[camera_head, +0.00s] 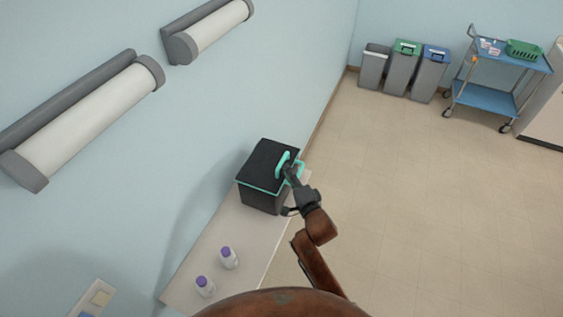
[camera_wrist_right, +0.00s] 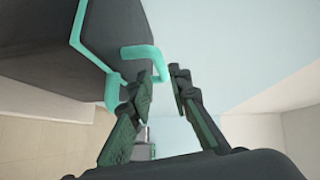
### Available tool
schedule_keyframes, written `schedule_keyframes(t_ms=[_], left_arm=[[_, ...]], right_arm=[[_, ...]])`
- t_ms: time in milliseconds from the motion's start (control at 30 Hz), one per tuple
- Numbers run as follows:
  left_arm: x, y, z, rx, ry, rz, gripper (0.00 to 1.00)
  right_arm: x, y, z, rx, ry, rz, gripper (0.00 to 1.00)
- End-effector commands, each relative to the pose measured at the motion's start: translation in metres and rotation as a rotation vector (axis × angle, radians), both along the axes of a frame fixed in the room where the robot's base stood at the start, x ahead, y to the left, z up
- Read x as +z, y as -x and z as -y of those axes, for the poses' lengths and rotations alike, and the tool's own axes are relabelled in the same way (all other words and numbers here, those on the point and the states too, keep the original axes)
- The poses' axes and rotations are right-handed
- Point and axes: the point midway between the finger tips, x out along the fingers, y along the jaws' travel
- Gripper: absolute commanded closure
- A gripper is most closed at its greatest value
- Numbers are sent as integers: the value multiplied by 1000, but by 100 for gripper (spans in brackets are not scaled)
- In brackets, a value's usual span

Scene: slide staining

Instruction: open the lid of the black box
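The black box (camera_head: 262,195) stands on the narrow table against the wall. Its dark lid (camera_head: 268,160) has a teal edge and appears to lie closed on top. A teal handle (camera_head: 282,163) is on the side toward my right arm; it also shows in the right wrist view (camera_wrist_right: 143,51). My right gripper (camera_head: 291,173) is at this handle. In the right wrist view, its fingers (camera_wrist_right: 161,75) are apart, with the handle's end at the gap between the tips. I cannot tell whether they touch it. My left gripper is not in view.
Two white bottles with purple caps (camera_head: 229,258) (camera_head: 205,287) stand on the pale table (camera_head: 215,245) nearer to me. Wall-mounted rolls (camera_head: 90,125) are at upper left. Bins (camera_head: 401,68) and a blue cart (camera_head: 490,95) stand far off. The floor to the right is clear.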

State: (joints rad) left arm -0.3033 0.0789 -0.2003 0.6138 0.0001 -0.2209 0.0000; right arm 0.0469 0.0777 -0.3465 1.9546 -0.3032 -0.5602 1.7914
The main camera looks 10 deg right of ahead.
Motion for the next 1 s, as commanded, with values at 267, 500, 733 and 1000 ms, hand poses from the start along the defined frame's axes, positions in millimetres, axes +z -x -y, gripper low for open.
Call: schedule_keyframes(t_ms=[267, 500, 733, 1000], left_arm=[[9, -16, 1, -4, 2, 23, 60], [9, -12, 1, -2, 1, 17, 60], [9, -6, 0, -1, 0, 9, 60], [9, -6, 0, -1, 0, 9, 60]], right_arm=[[-3, -43, -5, -5, 4, 0, 82], [-7, -64, -10, -3, 1, 0, 82], [-8, -66, -11, -1, 1, -1, 82], [-8, -65, -11, -1, 1, -1, 96]])
